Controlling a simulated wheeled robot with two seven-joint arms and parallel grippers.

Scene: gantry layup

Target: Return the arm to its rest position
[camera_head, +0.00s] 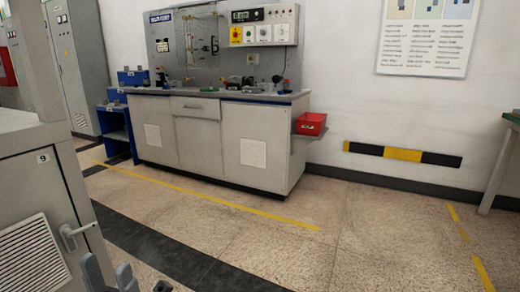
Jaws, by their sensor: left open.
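My left gripper (125,277) shows at the bottom edge, left of centre, as dark and grey parts cut off by the frame. It is open, and I see nothing held in it. It appears in front of the tiled floor, close to the right side of a grey cabinet (38,215) in the picture. I cannot tell whether it touches the cabinet. Most of the left arm is out of frame. My right gripper is not in view.
A grey workbench (205,140) with a control panel (262,26) stands against the back wall. A red bin (311,124) sits at its right end. A green-topped table (500,160) is at the far right. The floor (370,235) between is clear.

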